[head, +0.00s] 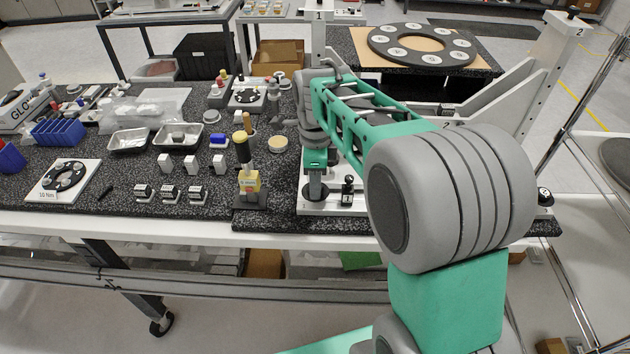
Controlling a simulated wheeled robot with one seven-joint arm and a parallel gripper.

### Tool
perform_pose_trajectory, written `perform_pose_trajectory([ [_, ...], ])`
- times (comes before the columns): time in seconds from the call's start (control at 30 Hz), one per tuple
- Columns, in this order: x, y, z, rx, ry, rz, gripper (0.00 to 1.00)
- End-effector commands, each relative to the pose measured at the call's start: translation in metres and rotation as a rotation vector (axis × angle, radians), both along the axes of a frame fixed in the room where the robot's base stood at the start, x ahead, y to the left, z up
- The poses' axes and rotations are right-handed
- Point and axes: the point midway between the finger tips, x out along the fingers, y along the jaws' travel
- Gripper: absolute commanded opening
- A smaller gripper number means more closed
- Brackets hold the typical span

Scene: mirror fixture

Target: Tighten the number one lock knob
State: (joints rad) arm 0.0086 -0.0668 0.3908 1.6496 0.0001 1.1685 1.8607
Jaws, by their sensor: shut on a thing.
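The white mirror fixture (330,208) stands at the right of the bench, with a post marked 1 (318,32) and a taller post marked 2 (560,45). My green and grey arm reaches in from the right and covers much of the fixture. My gripper (316,184) points down at the left end of the base plate and is shut on the dark lock knob there, on the post 1 side. The fingers and most of the knob are small and hard to make out. Another dark knob (545,196) shows at the right end.
A small black upright piece (348,190) stands just right of my gripper. A yellow-and-black tool on a stand (247,180) is close on the left. Trays, blocks and a blue rack (58,131) fill the bench further left.

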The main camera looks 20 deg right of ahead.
Motion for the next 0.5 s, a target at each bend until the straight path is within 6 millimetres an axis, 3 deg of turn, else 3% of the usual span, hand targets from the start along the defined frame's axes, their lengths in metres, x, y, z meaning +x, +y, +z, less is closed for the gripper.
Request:
perform_pose_trajectory([
  [0.23, 0.0009, 0.0001, 0.0012, 0.0, -0.003, 0.001, 0.0],
  [0.27, 0.001, 0.0001, 0.0012, 0.0, -0.004, 0.002, 0.38],
  [0.5, 0.0004, 0.0, 0.0006, 0.0, -0.002, 0.002, 0.57],
])
